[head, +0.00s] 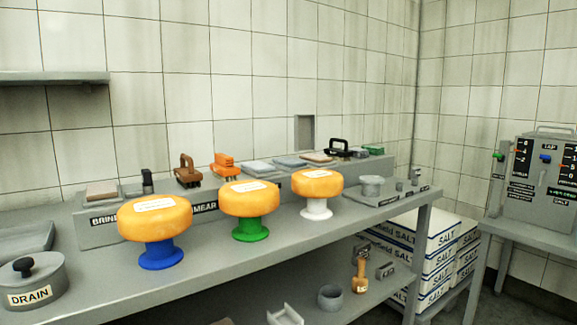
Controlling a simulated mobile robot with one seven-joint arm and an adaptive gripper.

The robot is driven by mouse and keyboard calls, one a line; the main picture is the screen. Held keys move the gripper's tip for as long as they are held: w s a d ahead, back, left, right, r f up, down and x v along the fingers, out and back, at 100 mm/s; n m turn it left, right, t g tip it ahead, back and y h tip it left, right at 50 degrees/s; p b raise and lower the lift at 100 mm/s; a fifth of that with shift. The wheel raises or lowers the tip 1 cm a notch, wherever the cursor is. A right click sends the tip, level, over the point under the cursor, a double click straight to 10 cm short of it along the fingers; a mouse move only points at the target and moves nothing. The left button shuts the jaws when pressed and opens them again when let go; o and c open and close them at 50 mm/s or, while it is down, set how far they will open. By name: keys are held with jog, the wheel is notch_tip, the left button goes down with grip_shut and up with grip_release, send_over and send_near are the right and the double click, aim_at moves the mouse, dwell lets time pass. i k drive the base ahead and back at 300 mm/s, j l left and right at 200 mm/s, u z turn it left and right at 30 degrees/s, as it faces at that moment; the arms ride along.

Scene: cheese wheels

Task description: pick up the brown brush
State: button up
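A brown brush (188,173) with an arched handle sits upright on the raised grey ledge (152,226) at the back of the bench. It stands behind and between the left cheese wheel on the blue stand and the middle one on the green stand. Its top and handle are visible, with nothing touching the handle. An orange brush (224,165) stands just to its right, and a black-handled brush (339,149) is farther right on the same ledge. My gripper is not in view.
Three orange cheese wheels stand in front of the ledge: left (155,217), middle (249,199) and right (317,184). A lidded pot (33,284) is at front left. A shelf (55,78) juts from the wall. Salt boxes (432,240) are stacked at right.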

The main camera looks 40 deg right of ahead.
aim_at(188, 177)
jog(key=l+z, duration=0.1)
jog(key=l, duration=0.4)
jog(key=i+l, duration=0.15)
jog(key=l, duration=0.35)
jog(key=l+z, duration=0.15)
jog(key=l, duration=0.4)
jog(key=i+l+z, duration=0.15)
jog(key=i, duration=0.65)
jog(key=i+j, duration=0.65)
jog(key=j, duration=0.15)
